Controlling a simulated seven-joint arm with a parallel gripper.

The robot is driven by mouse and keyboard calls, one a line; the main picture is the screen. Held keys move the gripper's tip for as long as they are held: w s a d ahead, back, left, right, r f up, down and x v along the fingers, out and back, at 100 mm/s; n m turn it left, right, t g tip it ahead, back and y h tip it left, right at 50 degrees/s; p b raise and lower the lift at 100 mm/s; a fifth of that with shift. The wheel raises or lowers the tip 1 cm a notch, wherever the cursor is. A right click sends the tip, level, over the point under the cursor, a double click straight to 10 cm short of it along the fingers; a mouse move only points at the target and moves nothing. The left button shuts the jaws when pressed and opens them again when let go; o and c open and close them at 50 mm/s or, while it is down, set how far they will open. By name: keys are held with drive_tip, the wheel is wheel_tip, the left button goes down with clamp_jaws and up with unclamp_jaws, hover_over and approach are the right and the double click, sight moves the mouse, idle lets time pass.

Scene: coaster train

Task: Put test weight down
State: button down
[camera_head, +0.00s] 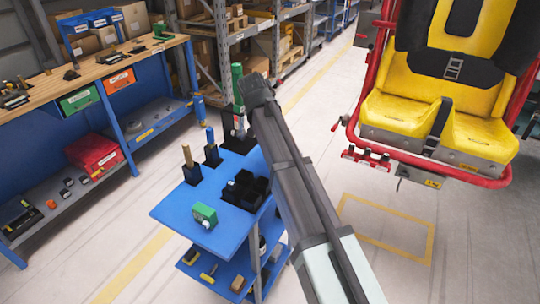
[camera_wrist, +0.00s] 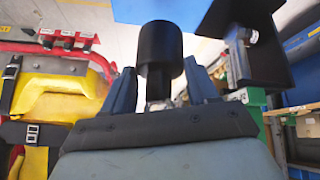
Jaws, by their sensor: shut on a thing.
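In the wrist view, my gripper (camera_wrist: 160,82) is shut on a black cylinder (camera_wrist: 160,48), taken to be the test weight. The fingers stand on either side of its narrow stem, and its wide body extends past the fingertips. In the camera_head view, my gripper (camera_head: 252,88) is at the far end of the blue cart (camera_head: 172,211); my arm hides the fingers and the weight there. The cart's blue top (camera_wrist: 160,8) shows beyond the weight in the wrist view. I cannot tell whether the weight touches it.
The cart top holds a black divided tray (camera_head: 246,190), a green box (camera_head: 204,216) and upright tools in black holders (camera_head: 211,153). A black holder (camera_wrist: 248,40) stands close beside the weight. The yellow coaster seat (camera_head: 440,90) is at right, a workbench (camera_head: 90,75) at left.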

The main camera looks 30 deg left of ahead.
drive_tip(key=shift+f, duration=4.8)
drive_tip(key=shift+f, duration=0.1)
drive_tip(key=shift+c, duration=1.5)
unclamp_jaws()
drive_tip(key=v, duration=1.2)
drive_tip(key=shift+d, duration=0.1)
